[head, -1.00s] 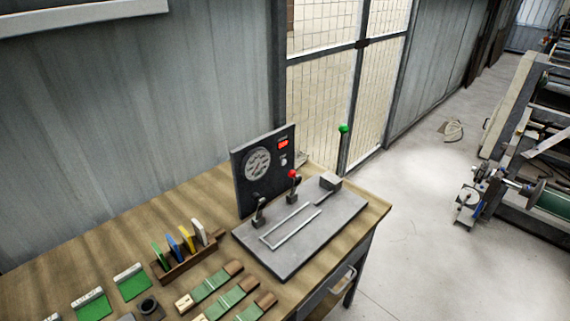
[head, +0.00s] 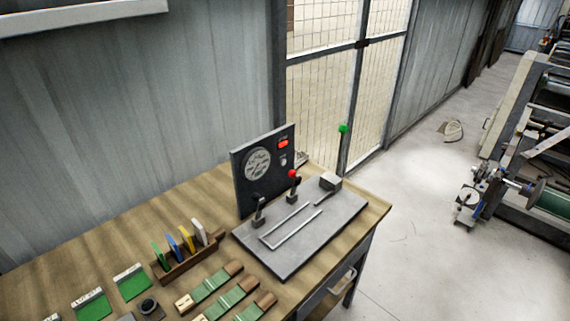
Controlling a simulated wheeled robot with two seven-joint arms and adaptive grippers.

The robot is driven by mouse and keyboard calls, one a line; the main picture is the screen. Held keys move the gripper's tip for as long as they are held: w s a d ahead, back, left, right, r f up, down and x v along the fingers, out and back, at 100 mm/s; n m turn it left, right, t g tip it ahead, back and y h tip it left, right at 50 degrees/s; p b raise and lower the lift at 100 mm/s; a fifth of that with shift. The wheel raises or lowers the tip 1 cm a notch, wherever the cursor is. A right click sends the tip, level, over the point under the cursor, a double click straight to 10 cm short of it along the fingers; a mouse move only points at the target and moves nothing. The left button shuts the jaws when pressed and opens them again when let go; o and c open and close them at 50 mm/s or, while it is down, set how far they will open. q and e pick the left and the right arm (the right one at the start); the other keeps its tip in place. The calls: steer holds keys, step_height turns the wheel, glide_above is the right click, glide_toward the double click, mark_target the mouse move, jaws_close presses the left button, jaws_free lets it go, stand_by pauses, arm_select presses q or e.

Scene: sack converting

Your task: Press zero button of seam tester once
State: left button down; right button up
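The seam tester stands at the right end of the wooden bench. Its dark upright panel (head: 246,190) carries a round dial gauge (head: 257,164), a red display or light (head: 283,143) and a small pale button or switch (head: 284,161) below it. I cannot read any label, so I cannot tell which part is the zero button. Its grey base plate (head: 283,262) holds a red-topped lever (head: 293,175), a black-topped clamp (head: 259,212), a grey block (head: 330,181) and a U-shaped rod (head: 272,242). Neither of my grippers is in view.
On the wooden bench (head: 200,195) left of the tester are a wooden rack (head: 187,262) of coloured cards, several green strips (head: 210,287) and green cards (head: 132,282). A green-topped post (head: 343,129) stands behind the bench. Machinery (head: 510,180) is at right; the floor (head: 430,240) between is clear.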

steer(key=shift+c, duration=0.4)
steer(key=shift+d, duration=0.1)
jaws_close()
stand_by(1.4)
